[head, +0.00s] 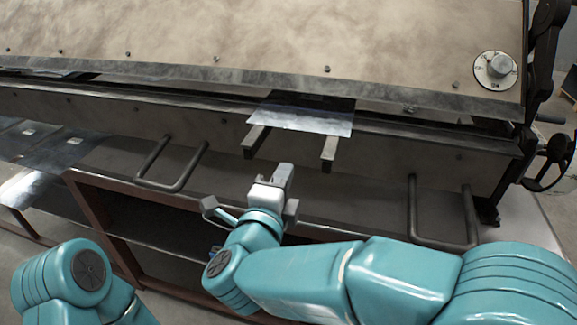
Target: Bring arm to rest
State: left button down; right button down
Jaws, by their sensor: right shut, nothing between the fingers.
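My right arm (400,275) comes in from the right, teal and bent, reaching across the front of the bending machine. My right gripper (283,175) is grey, shut and empty. It is in front of the machine, just below two dark support bars in the picture, and no contact with them shows. My left arm (75,275) shows only as teal links at the lower left. Its gripper is out of view.
A sheet metal piece (305,118) lies on the support bars (328,150) at the machine's (260,40) slot. Handles (165,165) stick out at left and right (440,240). A dial (495,68) is at upper right. Metal sheets (45,150) lie on a left table.

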jog(key=d+f+n+g+y+p, duration=0.15)
jog(key=f+n, duration=0.25)
jog(key=f, duration=0.4)
jog(key=w+d+f+n+g+y, duration=0.1)
jog(key=d+f+n+g+y, duration=0.2)
jog(key=f, duration=0.6)
jog(key=d+f+n+g+y, duration=0.15)
jog(key=f+n, duration=0.25)
jog(key=f, duration=0.4)
jog(key=s+d+f+n+g+y, duration=0.1)
jog(key=s+d+f+n+g, duration=0.3)
jog(key=s+f, duration=0.55)
jog(key=s+f+n+g+y, duration=0.1)
jog(key=s+f+n+g, duration=0.1)
jog(key=s, duration=0.5)
jog(key=s+d+f+n+g+y+p, duration=0.1)
jog(key=s+f+n+g, duration=0.1)
jog(key=s+f+g, duration=0.2)
jog(key=s+f, duration=0.2)
jog(key=s, duration=0.2)
jog(key=shift+s+f+g+y, duration=0.25)
jog(key=shift+s+g+y, duration=0.05)
jog(key=shift+g, duration=0.1)
jog(key=shift+d, duration=0.1)
